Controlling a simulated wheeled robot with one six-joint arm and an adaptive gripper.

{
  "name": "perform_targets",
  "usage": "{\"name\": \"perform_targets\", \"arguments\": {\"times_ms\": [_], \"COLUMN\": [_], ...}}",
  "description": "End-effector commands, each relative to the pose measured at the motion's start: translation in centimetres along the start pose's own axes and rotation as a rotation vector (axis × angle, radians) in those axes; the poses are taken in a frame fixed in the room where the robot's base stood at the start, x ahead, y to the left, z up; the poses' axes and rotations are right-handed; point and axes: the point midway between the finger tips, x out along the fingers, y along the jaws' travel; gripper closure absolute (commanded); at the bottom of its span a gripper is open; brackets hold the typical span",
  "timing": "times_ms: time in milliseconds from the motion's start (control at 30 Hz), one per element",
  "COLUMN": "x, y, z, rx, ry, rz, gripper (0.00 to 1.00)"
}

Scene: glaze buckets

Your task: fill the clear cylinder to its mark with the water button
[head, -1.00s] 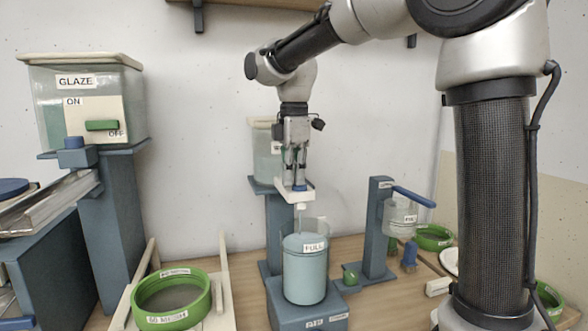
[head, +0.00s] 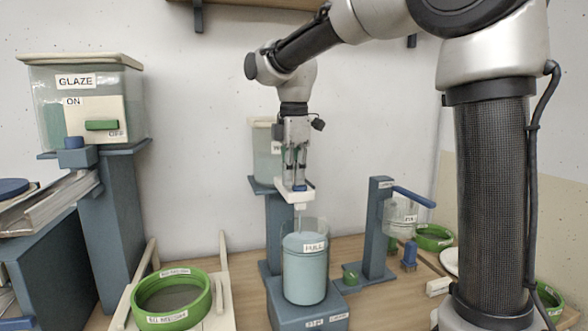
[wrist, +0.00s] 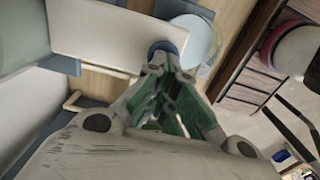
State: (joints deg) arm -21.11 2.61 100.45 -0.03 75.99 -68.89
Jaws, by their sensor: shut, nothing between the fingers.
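The clear cylinder (head: 305,275) stands upright on a blue-grey base under the water dispenser's spout. Pale blue liquid fills most of it, with its surface slightly above the FULL label (head: 314,247); a short clear band of wall shows above it. My gripper (head: 298,186) is shut and empty, pointing down over the white spout block (head: 295,195). Its fingertips are at the blue water button (wrist: 163,48), seemingly touching it; how far the button is pressed I cannot tell. In the wrist view the cylinder (wrist: 197,40) is partly hidden behind the button and fingers.
A GLAZE tank (head: 85,100) on a blue-grey stand is at the left. A green-rimmed sieve (head: 172,300) lies at the front left. A smaller dispenser with a blue lever (head: 412,196) stands right of the cylinder. The water tank (head: 265,155) is behind my gripper.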

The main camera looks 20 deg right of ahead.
Motion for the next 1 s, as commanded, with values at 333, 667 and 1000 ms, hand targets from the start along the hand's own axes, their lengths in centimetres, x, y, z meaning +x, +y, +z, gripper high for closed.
{"name": "perform_targets", "arguments": {"times_ms": [333,667,1000], "x": [1.2,0.5,-6.5], "y": [-0.4,-0.3,-0.2], "z": [0.1,0.0,-0.1], "rx": [0.003,0.002,0.001], "ry": [-0.005,-0.004,-0.001], "rz": [-0.028,-0.026,-0.006], "gripper": [1.0,1.0,1.0]}}
